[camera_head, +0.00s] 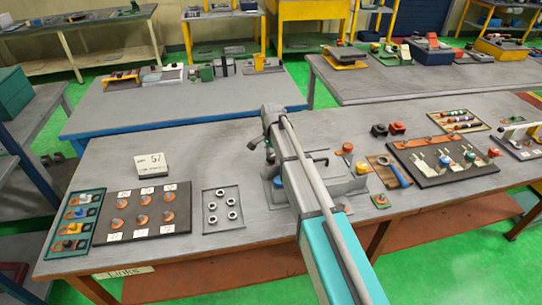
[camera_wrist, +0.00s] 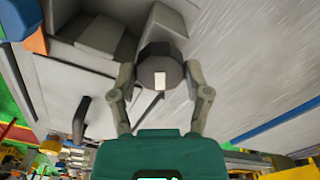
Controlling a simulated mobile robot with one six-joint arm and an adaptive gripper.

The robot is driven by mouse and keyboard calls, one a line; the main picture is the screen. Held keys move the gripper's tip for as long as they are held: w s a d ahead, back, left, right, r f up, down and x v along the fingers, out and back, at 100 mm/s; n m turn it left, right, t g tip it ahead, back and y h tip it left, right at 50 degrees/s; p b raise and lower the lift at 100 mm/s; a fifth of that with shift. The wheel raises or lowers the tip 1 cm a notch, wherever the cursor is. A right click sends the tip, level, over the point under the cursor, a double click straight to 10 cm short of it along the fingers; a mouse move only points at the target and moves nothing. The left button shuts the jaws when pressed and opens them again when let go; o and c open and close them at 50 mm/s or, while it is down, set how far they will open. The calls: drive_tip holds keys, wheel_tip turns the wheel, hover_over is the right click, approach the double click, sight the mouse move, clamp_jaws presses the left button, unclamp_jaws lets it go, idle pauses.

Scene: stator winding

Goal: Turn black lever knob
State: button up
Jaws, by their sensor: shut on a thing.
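The black lever knob (camera_wrist: 155,58) is in the middle of the wrist view, a dark rounded, faceted body with a white mark on its face. My gripper (camera_wrist: 161,78) has one finger on each side of it and is shut on it. In the head view my gripper (camera_head: 268,127) is at the far end of my arm, above the middle of the front table. I cannot make out the knob there. A light grey fixture (camera_head: 342,183) stands below and beside my arm, which partly hides it. Grey blocks (camera_wrist: 105,33) show beside the knob in the wrist view.
Left of my arm are a clear tray with nuts (camera_head: 222,222), a dark board with orange-brown parts (camera_head: 180,226) and a white sign (camera_head: 151,164). To the right are a blue-handled tool (camera_head: 398,172) and a dark tool board (camera_head: 430,173). The table's back left is mostly bare.

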drive_tip(key=m, duration=0.4)
drive_tip(key=shift+a+m, duration=0.1)
drive_tip(key=shift+m, duration=0.3)
drive_tip(key=o, duration=1)
drive_tip(key=shift+r, duration=0.15)
drive_tip(key=shift+o, duration=0.6)
